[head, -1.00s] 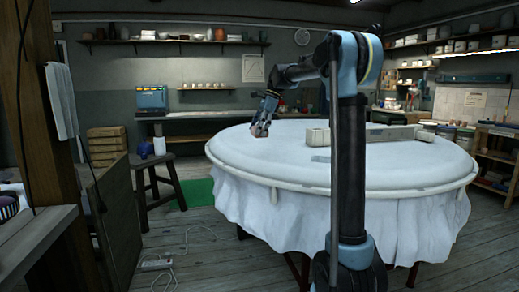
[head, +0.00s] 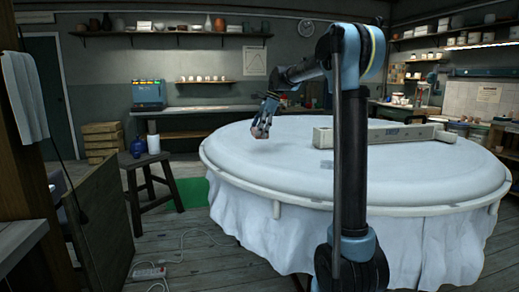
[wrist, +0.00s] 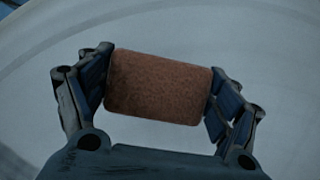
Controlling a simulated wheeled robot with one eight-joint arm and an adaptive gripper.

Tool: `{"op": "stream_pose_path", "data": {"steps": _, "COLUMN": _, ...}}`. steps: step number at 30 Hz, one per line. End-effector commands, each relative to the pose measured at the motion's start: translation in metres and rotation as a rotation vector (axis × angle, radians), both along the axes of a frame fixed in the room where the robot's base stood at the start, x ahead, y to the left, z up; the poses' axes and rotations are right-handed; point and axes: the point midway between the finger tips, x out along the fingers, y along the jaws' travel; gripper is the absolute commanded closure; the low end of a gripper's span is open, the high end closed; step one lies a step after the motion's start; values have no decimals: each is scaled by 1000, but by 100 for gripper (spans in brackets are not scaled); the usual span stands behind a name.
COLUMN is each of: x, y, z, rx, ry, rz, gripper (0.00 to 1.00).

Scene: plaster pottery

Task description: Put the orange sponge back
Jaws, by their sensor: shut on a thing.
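The orange sponge (wrist: 158,87) fills the middle of the wrist view as a brownish-orange block with rounded edges. My gripper (wrist: 158,88) is shut on it, with one finger pressed to each end. In the head view my gripper (head: 264,122) points down near the left part of the large round table (head: 330,208), which is draped in white cloth. The sponge also shows there as a small brownish patch (head: 260,133) at the fingertips. Whether it clears the table top is hard to tell in the head view.
A long pale box (head: 375,136) lies on the table behind my arm. A dark stool (head: 150,170) with a blue jug (head: 137,148) and a white roll (head: 154,144) stands left of the table. A power strip (head: 148,272) and cable lie on the floor. Several coloured items top a blue unit (head: 147,93) at the back.

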Motion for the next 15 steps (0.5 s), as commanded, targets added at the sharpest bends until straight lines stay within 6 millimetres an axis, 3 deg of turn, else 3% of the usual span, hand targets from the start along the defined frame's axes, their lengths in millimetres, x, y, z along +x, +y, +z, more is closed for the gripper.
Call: {"op": "stream_pose_path", "data": {"steps": 15, "x": 2, "y": -5, "z": -52, "rx": 0, "ry": 0, "rz": -7, "gripper": 48}}
